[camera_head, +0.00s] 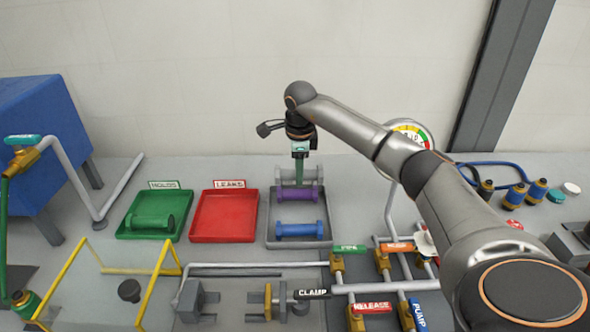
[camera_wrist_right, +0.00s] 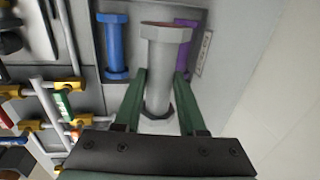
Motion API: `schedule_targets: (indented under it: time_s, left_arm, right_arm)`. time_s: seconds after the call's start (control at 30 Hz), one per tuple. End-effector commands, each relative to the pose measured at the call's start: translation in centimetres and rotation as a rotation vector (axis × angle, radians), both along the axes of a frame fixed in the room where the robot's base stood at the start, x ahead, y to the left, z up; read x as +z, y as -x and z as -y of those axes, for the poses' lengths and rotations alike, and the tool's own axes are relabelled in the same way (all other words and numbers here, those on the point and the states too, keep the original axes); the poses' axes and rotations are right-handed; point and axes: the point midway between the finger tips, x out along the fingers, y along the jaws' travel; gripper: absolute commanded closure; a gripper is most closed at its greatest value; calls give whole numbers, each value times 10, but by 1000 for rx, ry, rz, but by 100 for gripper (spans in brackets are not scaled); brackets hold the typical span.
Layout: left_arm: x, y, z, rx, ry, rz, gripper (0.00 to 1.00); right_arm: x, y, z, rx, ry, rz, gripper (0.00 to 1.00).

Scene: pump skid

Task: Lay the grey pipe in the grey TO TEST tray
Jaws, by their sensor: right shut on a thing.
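The grey pipe (camera_head: 287,176), a short spool with a flange at each end, is between the green fingers of my right gripper (camera_head: 299,178). In the right wrist view the fingers of the gripper (camera_wrist_right: 160,78) are shut on the grey pipe (camera_wrist_right: 162,75). In the head view the pipe shows at the back end of the grey tray (camera_head: 298,212); its height above the tray floor is hard to tell. A purple pipe (camera_head: 294,194) and a blue pipe (camera_head: 299,229) lie in this tray. My left gripper is not in view.
A red LEAKS tray (camera_head: 224,215) stands empty to the left. A green HOLDS tray (camera_head: 151,216) beyond it holds a green pipe (camera_head: 150,222). Pipework with valves and a clamp (camera_head: 284,297) lies in front. A pressure gauge (camera_head: 411,134) stands behind my right arm.

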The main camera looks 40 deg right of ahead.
Motion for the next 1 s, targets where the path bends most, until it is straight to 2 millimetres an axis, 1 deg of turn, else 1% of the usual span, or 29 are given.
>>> schedule_targets:
  time_s: [0.17, 0.27, 0.73, 0.77, 1.0]
  left_arm:
    - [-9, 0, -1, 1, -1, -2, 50]
    - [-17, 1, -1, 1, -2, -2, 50]
    - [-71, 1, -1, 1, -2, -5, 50]
    - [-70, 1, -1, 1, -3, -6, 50]
    - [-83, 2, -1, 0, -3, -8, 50]
  right_arm:
    - [-8, 0, 0, 0, -1, 2, 100]
    - [-17, 0, 0, 0, -1, 2, 100]
    - [-71, 0, 0, -1, -1, 4, 100]
    - [-72, 0, 0, -1, 0, 3, 100]
    - [-99, 0, 0, -1, 0, 2, 100]
